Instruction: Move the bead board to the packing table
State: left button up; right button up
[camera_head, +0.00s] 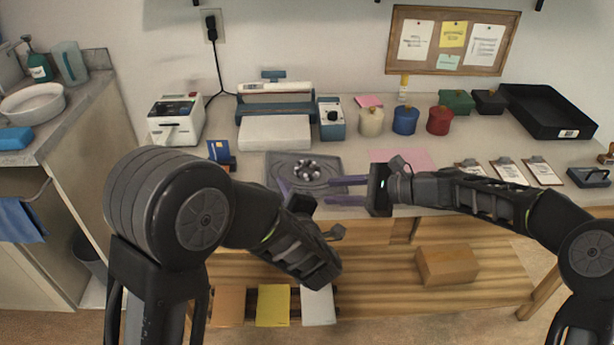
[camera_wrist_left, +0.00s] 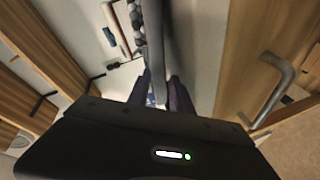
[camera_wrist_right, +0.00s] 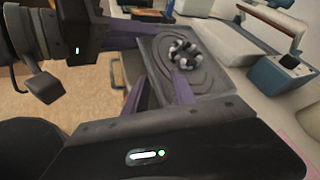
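The bead board (camera_head: 280,160) is a dark grey square tray with curved grooves and a ring of black and white beads at its middle. It is at the front edge of the workbench (camera_head: 375,150). My left gripper (camera_head: 284,188) is at its front left, partly hidden by my arm. In the left wrist view the board (camera_wrist_left: 153,30) shows edge-on, with my left fingers (camera_wrist_left: 158,92) spread apart around its edge. My right gripper (camera_head: 328,190) is open at the right side, its upper finger over the board and its lower finger below. The right wrist view shows the board (camera_wrist_right: 215,75) between these fingers (camera_wrist_right: 160,90).
A heat sealer (camera_head: 275,130), a label printer (camera_head: 175,118) and several jars (camera_head: 405,120) stand behind. A black tray (camera_head: 550,110) and clipboards (camera_head: 510,172) are at the right. A pink sheet (camera_head: 402,159) lies beside the board. A lower shelf holds a cardboard box (camera_head: 447,265).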

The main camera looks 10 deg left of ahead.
jog(key=shift+f, duration=0.1)
pick_arm(q)
jog(key=v, duration=0.4)
jog(key=shift+s+d, duration=0.3)
pick_arm(e)
jog(key=shift+s, duration=0.1)
pick_arm(q)
jog(key=shift+r, duration=0.15)
pick_arm(e)
jog(key=shift+d+r, duration=0.2)
jog(key=shift+d, duration=0.3)
jog(key=v, duration=0.7)
pick_arm(q)
jog(key=shift+s+a+b, duration=0.15)
jog(key=shift+s+b, duration=0.05)
jog(key=shift+s, duration=1.3)
jog(key=shift+s+a+b, duration=0.15)
jog(key=shift+s, duration=1.3)
pick_arm(e)
jog(key=shift+f, duration=0.45)
